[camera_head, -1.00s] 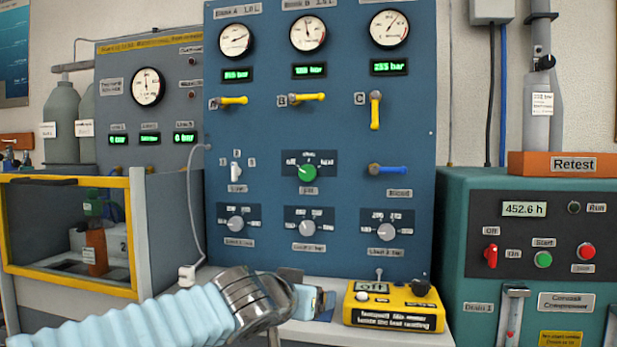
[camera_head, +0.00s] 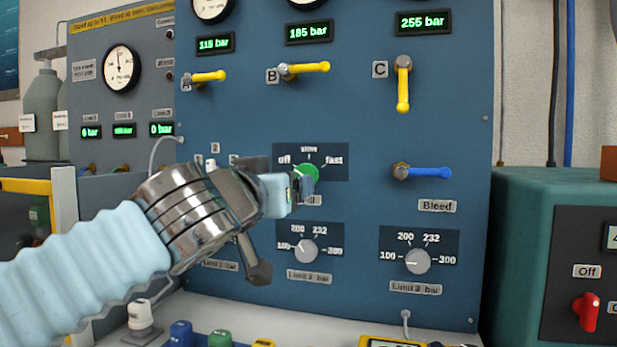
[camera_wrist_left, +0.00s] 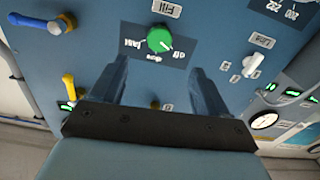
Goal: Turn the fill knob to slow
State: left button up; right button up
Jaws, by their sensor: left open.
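The green fill knob (camera_head: 309,171) is on the blue panel under the labels off, slow and fast. My left gripper partly covers it in the head view. In the left wrist view the whole knob (camera_wrist_left: 159,39) shows, above a Fill label, and its white mark points toward off. My left gripper (camera_head: 301,188) is in front of the panel at the knob. In the left wrist view the left gripper (camera_wrist_left: 160,68) is open, with its fingers apart on either side of the line to the knob and nothing between them. My right gripper is not in view.
The blue bleed lever (camera_head: 430,172) is right of the knob. Yellow levers (camera_head: 305,68) are above, and limit knobs (camera_head: 306,250) are below. A teal cabinet (camera_head: 520,230) stands at the right. Small coloured items lie on the bench below.

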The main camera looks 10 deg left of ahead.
pick_arm(q)
jog(key=w+p, duration=0.3)
jog(key=w, duration=0.9)
jog(key=shift+w+d, duration=0.2)
jog(key=shift+w, duration=0.05)
jog(key=c, duration=1)
jog(key=shift+c, duration=0.2)
